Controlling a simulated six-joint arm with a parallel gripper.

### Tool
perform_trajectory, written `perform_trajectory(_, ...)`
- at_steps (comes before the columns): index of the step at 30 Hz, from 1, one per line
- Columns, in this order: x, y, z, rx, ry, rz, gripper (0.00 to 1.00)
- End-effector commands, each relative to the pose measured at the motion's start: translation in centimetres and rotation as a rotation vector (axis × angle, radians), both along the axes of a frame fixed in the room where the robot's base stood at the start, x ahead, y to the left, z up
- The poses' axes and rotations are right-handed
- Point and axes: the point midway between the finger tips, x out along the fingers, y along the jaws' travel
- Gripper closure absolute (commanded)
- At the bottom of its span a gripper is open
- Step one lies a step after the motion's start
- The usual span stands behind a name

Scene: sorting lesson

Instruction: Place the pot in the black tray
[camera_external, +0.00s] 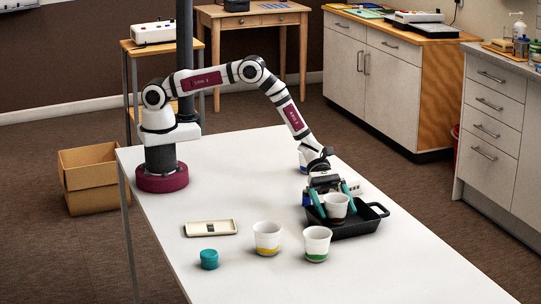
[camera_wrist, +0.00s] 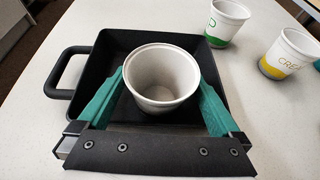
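The pot (camera_external: 336,206) is a small white-grey tapered cup, upright and empty in the wrist view (camera_wrist: 161,78). It is within the walls of the black tray (camera_external: 378,212), which has a loop handle and shows in the wrist view (camera_wrist: 102,58). My gripper (camera_external: 334,203) points down over the tray, with a teal finger on each side of the pot. In the wrist view my gripper (camera_wrist: 162,95) appears shut on the pot's sides. Whether the pot's base touches the tray floor is hidden.
A white cup with a yellow band (camera_external: 268,238) and one with a green band (camera_external: 317,244) stand in front of the tray. The table's front is clear.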

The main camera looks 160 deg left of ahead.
Motion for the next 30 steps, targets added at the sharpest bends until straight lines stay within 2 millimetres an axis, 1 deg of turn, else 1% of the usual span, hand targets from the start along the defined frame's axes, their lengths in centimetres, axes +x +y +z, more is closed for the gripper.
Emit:
perform_trajectory(2, 0.0, 0.0, 0.3, 0.000, 0.000, 0.000, 0.00)
perform_trajectory(4, -0.9, 0.2, 0.8, 0.001, 0.000, 0.003, 0.00)
perform_trajectory(5, -1.5, 0.3, 1.0, 0.000, 0.000, 0.004, 0.00)
perform_trajectory(12, -7.6, 0.6, 4.0, 0.000, -0.001, 0.005, 0.00)
perform_trajectory(15, -9.4, 0.7, 4.9, 0.001, -0.001, 0.004, 0.00)
perform_trajectory(18, -10.5, 0.7, 5.3, 0.000, -0.001, 0.001, 0.00)
perform_trajectory(23, -10.7, 0.5, 5.6, 0.004, 0.001, -0.008, 0.00)
perform_trajectory(25, -9.7, -1.4, 6.7, 0.047, 0.008, -0.090, 0.00)
perform_trajectory(26, -8.8, -3.1, 7.7, 0.087, 0.015, -0.166, 0.00)
perform_trajectory(27, -7.6, -6.5, 9.4, 0.163, 0.024, -0.310, 0.00)
perform_trajectory(28, -6.9, -9.8, 10.9, 0.238, 0.030, -0.448, 0.00)
perform_trajectory(29, -6.5, -13.7, 12.4, 0.322, 0.034, -0.610, 0.00)
perform_trajectory(30, -6.8, -19.2, 14.4, 0.453, 0.032, -0.851, 0.00)
